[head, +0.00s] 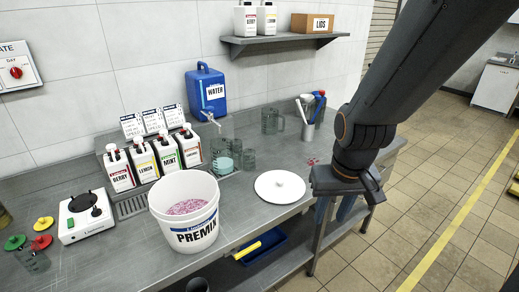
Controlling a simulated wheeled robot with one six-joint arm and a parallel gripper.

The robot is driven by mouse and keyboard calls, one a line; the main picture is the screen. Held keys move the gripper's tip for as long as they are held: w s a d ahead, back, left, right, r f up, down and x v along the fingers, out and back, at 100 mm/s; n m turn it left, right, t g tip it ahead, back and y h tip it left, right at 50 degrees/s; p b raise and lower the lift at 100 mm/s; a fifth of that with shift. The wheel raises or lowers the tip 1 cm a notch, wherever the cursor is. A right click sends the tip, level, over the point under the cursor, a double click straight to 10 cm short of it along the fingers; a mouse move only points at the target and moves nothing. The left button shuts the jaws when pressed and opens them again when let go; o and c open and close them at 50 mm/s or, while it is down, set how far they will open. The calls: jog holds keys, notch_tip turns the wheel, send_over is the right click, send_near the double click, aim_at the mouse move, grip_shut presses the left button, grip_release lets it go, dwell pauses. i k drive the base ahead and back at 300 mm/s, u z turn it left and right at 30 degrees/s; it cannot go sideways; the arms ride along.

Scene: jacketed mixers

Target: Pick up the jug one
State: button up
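A clear grey jug with a handle (270,121) stands upright on the steel counter, towards the back and right of the blue water container. Another clear vessel (35,261) stands at the counter's left front, among coloured lids. I see no label showing which one is jug one. My gripper (347,196) hangs at the counter's right front edge, apart from both vessels and to the right of and nearer than the grey jug. My arm hides part of it, and its finger gap is not clear. I see nothing held in it.
A white PREMIX bucket (185,221) and a round white lid (280,187) occupy the counter's front. Bottles (144,160), a blue WATER container (206,91), clear beakers (248,160) and a utensil holder (307,128) stand behind. Floor is free at right.

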aim_at(222, 151)
jog(key=z, duration=0.1)
jog(key=i, duration=1.35)
jog(key=u, duration=0.6)
